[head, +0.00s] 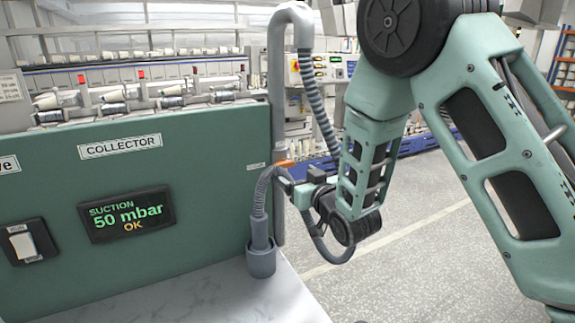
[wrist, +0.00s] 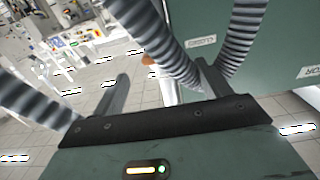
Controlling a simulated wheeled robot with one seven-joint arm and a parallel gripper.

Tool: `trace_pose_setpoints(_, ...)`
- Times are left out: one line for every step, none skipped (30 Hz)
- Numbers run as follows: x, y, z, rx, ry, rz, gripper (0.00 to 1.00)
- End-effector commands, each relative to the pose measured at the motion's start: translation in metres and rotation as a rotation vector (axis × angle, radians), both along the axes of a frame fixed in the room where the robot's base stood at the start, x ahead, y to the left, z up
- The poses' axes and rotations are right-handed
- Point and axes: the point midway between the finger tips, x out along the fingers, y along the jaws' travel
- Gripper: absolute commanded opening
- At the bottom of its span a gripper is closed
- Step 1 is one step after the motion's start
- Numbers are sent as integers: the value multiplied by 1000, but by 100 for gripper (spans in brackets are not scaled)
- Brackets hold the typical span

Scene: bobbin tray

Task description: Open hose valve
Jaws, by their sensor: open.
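The grey ribbed suction hose (head: 318,100) hangs from a grey pipe and shows large in the wrist view (wrist: 165,45). A small orange valve lever (head: 284,163) sits beside the pipe, at the right edge of the green collector panel. An orange bit, apparently the same lever, shows partly hidden behind the hose in the wrist view (wrist: 147,58). My gripper (head: 287,182) is open, just below the lever and close to the hose. Its two fingers stand apart in the wrist view (wrist: 163,85). Contact with the lever cannot be told.
The hose's lower end stands in a grey cup (head: 261,262) on the pale worktop (head: 215,295). The green collector panel (head: 130,170) carries a display (head: 126,214) reading "SUCTION 50 mbar OK" and a rocker switch (head: 28,242). Bobbin racks stand behind. The floor at right is open.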

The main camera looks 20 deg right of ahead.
Motion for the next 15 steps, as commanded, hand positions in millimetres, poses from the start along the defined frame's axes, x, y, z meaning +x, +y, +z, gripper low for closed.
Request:
trace_pose_setpoints(10, 2, 3, -1, 0, 0, 76)
trace_pose_setpoints(16, 3, 3, -2, 0, 1, 76)
trace_pose_setpoints(23, 5, 3, -2, -1, 0, 76)
trace_pose_setpoints(27, 6, 2, -2, 0, 0, 76)
trace_pose_setpoints(32, 6, 2, -2, 0, 1, 76)
trace_pose_setpoints(37, 7, 2, -2, -1, 0, 76)
trace_pose_setpoints(41, 8, 2, -2, 0, 0, 76)
trace_pose_setpoints(44, 9, 1, -2, 1, 0, 76)
trace_pose_setpoints(48, 9, 1, -1, 0, 0, 76)
trace_pose_setpoints(50, 10, 1, -1, 0, 0, 76)
trace_pose_setpoints(52, 10, 1, -1, 0, 0, 76)
trace_pose_setpoints(54, 11, 1, -1, -1, 0, 76)
trace_pose_setpoints(55, 11, 0, -1, -1, 0, 76)
trace_pose_setpoints(55, 11, 0, 0, 0, 0, 76)
trace_pose_setpoints(56, 11, 0, 0, 0, 0, 76)
